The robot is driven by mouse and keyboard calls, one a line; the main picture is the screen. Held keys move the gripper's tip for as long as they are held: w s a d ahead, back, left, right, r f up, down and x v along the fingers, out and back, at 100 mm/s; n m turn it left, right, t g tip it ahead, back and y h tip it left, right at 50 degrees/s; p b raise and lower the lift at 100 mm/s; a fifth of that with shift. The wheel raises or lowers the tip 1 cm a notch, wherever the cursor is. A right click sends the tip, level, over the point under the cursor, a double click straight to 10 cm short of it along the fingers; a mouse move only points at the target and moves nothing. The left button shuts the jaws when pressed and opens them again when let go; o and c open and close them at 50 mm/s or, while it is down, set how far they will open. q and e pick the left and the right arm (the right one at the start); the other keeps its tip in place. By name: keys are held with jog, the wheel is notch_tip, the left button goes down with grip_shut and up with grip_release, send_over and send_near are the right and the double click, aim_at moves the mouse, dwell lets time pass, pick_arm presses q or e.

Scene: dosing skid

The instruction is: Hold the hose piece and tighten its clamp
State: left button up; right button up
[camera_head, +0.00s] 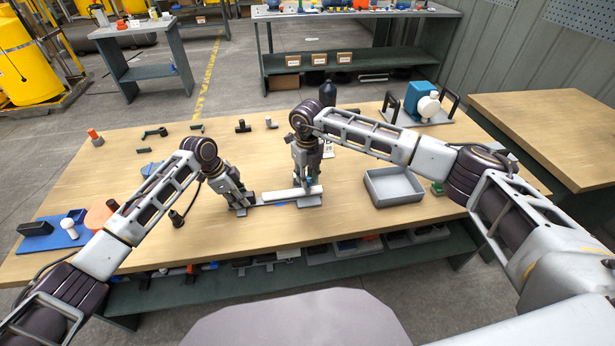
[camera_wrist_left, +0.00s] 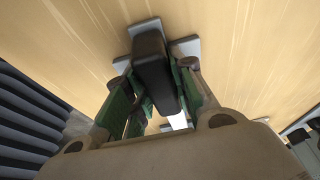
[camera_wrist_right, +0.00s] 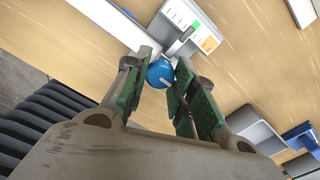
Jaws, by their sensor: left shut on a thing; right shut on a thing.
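My left gripper (camera_head: 238,207) is shut on a black, round-edged piece, which looks like the hose piece (camera_wrist_left: 154,68), low over the table. Light grey blocks stand on both sides of this piece in the left wrist view. My right gripper (camera_head: 307,190) is shut on a round blue knob (camera_wrist_right: 160,73), just right of the left gripper. The knob's lower part is hidden, so I cannot tell whether it sits on the clamp. A pale bar (camera_head: 284,195) lies between the two grippers. I cannot make out the clamp band.
An open grey tray (camera_head: 393,186) stands right of my right gripper. A blue pump (camera_head: 420,96) stands at the back right. Small black fittings (camera_head: 243,126) lie along the back. A blue mat (camera_head: 62,238) and an orange disc (camera_head: 98,215) are at the left. The front middle is clear.

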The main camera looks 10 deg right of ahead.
jog(key=shift+w+d, duration=0.1)
jog(key=o, duration=1.1)
jog(key=shift+r, duration=0.15)
jog(key=shift+s+r, duration=0.2)
jog(key=shift+r, duration=5.75)
